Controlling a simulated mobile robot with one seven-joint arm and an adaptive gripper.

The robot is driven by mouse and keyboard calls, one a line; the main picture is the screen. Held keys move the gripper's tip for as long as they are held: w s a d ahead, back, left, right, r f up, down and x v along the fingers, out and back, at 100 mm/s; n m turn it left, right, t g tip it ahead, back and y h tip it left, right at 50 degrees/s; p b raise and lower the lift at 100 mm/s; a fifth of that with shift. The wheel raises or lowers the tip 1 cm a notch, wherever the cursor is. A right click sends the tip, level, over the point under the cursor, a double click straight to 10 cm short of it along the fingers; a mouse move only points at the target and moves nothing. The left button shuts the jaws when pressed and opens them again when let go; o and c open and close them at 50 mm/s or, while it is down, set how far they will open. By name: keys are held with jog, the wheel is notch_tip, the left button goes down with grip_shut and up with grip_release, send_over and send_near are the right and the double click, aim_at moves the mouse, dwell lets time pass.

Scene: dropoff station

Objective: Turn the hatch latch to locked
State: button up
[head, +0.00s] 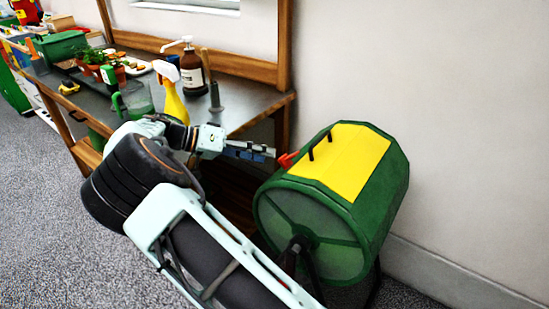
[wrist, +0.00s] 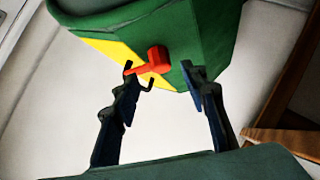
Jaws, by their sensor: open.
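The hatch is a yellow panel (head: 345,160) on a green drum (head: 385,205), with a black handle (head: 320,147). The hatch latch (head: 288,159) is red and sits at the drum's left edge, close to my gripper (head: 268,153). In the wrist view the red latch (wrist: 157,60) has a round pivot on the green wall, and its arm points left across the yellow hatch (wrist: 112,48). My gripper (wrist: 163,84) is open, with one finger on each side of the latch's line. The left fingertip looks near the latch arm's end; I cannot tell whether they touch.
A workbench (head: 240,103) stands left of the drum, with a yellow spray bottle (head: 173,103), a brown pump bottle (head: 193,75), a green watering can (head: 135,100) and potted plants (head: 95,58). A wall (head: 450,120) stands behind the drum. Carpeted floor (head: 60,190) is clear at left.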

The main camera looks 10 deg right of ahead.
jog(key=v, duration=0.6)
jog(key=shift+a, duration=0.15)
